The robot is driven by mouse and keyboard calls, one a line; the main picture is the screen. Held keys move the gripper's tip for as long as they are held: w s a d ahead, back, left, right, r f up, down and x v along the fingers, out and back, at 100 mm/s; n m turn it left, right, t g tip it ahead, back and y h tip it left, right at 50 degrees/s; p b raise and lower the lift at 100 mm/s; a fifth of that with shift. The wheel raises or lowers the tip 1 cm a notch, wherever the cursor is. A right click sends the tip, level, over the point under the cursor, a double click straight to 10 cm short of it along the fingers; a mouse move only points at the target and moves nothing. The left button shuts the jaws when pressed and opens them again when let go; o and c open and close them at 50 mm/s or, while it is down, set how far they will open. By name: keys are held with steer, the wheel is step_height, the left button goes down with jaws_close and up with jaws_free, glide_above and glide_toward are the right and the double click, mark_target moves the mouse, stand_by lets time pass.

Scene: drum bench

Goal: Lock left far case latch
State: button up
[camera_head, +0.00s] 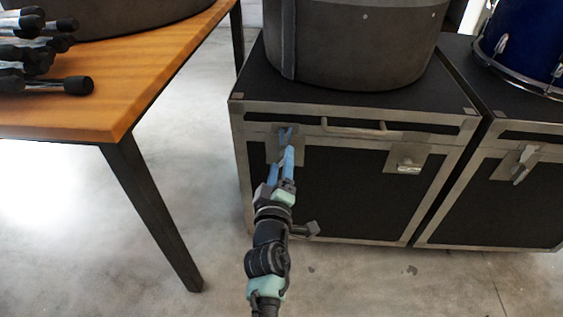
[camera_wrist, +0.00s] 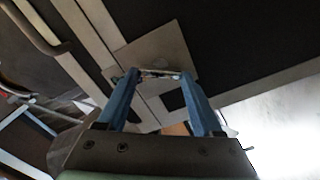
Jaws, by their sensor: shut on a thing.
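A black case (camera_head: 345,190) with metal edging stands ahead. On its front, near the top left corner, is the left latch (camera_head: 299,150) on a square metal plate. My gripper (camera_head: 285,136) reaches this latch, its blue fingers covering part of it. In the wrist view the fingertips (camera_wrist: 160,76) are closed in on a small piece at the edge of the latch plate (camera_wrist: 162,48). My gripper is shut on the latch. Its exact angle is hidden by the fingers.
The case has a handle (camera_head: 354,129) and a right latch (camera_head: 408,164). A dark drum case (camera_head: 360,40) sits on top. A second case (camera_head: 530,205) stands close at the right. A wooden table (camera_head: 130,85) with drumsticks or mallets (camera_head: 60,86) is at the left. Floor between is clear.

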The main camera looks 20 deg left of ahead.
steer(key=n, duration=0.5)
steer(key=shift+f+n+p, duration=0.15)
steer(key=shift+n+p, duration=0.15)
stand_by(0.4)
steer(key=o, duration=1.4)
steer(key=shift+c, duration=0.2)
steer(key=shift+s, duration=0.1)
steer(key=p+v, duration=0.2)
steer(key=v, duration=1)
steer(key=shift+s+p, duration=0.3)
steer(key=shift+s, duration=0.1)
steer(key=shift+d, duration=0.1)
